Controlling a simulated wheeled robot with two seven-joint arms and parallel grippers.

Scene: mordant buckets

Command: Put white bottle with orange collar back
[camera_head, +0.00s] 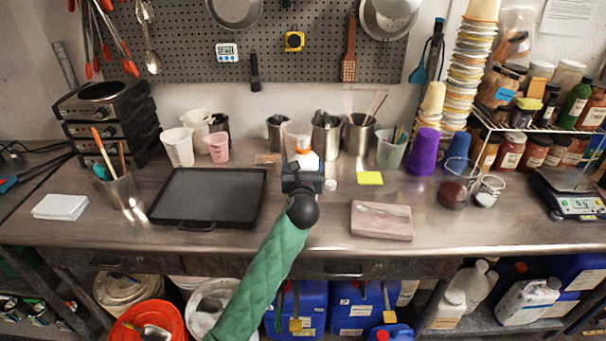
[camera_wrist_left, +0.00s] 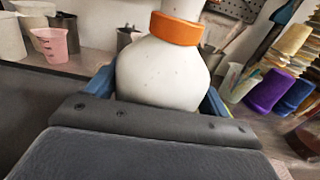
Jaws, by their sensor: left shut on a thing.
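The white bottle with the orange collar (camera_head: 304,158) is upright at the middle of the steel counter (camera_head: 330,212), in front of the metal canisters. In the left wrist view the white bottle (camera_wrist_left: 163,72) fills the centre, with its orange collar around the neck. My left gripper (camera_head: 302,172) is shut on the bottle's body, its blue fingers on either side. The bottle's base is hidden behind the gripper, so I cannot tell whether it touches the counter. My right gripper is not in view.
A black griddle tray (camera_head: 207,196) lies to the left and a pinkish stone slab (camera_head: 381,220) to the right. A small white cap (camera_head: 331,185) and a yellow note (camera_head: 369,178) lie near the bottle. Metal canisters (camera_head: 326,136) stand behind. The counter's front middle is clear.

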